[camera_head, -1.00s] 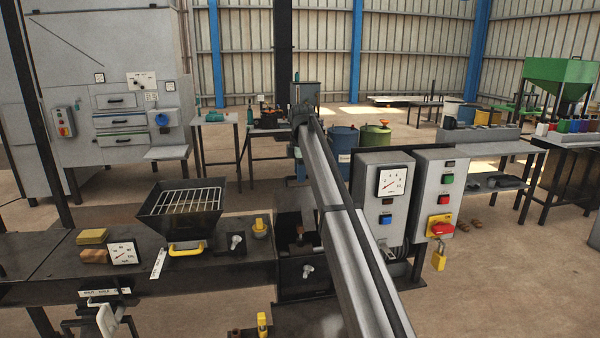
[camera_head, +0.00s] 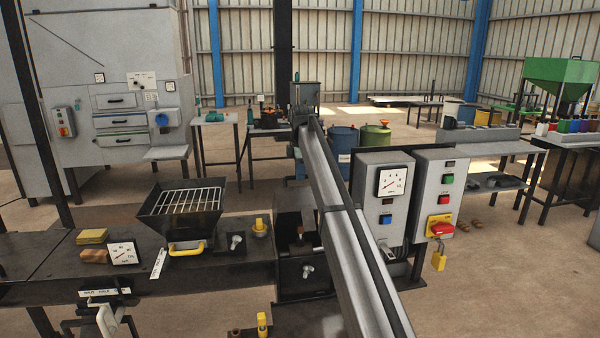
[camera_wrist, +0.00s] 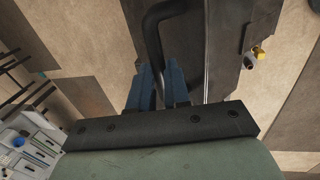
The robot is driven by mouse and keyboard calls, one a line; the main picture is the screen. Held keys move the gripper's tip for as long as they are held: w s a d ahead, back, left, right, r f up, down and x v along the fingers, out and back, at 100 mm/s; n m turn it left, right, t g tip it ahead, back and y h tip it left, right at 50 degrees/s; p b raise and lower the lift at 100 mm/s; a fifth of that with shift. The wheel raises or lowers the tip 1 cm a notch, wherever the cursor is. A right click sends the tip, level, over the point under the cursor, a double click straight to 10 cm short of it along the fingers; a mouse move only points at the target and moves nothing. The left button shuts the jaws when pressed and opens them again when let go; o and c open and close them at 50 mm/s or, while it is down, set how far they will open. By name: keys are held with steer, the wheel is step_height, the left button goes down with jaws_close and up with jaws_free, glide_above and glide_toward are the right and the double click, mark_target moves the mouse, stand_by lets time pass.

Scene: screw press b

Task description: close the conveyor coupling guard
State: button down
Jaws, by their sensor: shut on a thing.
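The coupling guard appears to be the dark cover (camera_head: 290,199) standing raised at the back of an open dark housing (camera_head: 305,277) in the head view. My arm covers its right side. In the wrist view, my gripper (camera_wrist: 159,72) has its two blue-grey fingers closed around a bent black bar handle (camera_wrist: 153,38). The handle is next to a dark panel (camera_wrist: 218,55), probably the guard's cover.
Grey control boxes (camera_head: 383,215) with a gauge stand right of my arm, with a yellow padlock (camera_head: 439,260) below a red switch. A dark hopper with a grate (camera_head: 182,207) and a yellow knob (camera_head: 259,227) are to the left of the housing.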

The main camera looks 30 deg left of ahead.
mark_target(304, 193)
steer(key=shift+s+d+f, duration=0.3)
steer(key=shift+s+d, duration=0.05)
steer(key=s+d+f+t+y, duration=0.1)
steer(key=s+d+f, duration=0.1)
steer(key=s+d+f+t+y, duration=0.1)
steer(key=s+d+f, duration=0.1)
steer(key=shift+f+t+y, duration=0.2)
steer(key=shift+t+y, duration=0.1)
steer(key=f+t+y, duration=0.1)
steer(key=f, duration=0.1)
steer(key=s+d+f+t+y, duration=0.1)
steer(key=f, duration=0.1)
steer(key=s+d+f, duration=0.1)
steer(key=f, duration=0.1)
steer(key=shift+s+d+f+t+y, duration=0.15)
steer(key=shift+t+y, duration=0.25)
steer(key=shift+s+f, duration=0.1)
steer(key=shift+f, duration=0.75)
steer(key=c, duration=1.1)
jaws_free()
steer(key=shift+d+r, duration=0.15)
steer(key=v, duration=1.3)
steer(key=shift+s+r, duration=0.2)
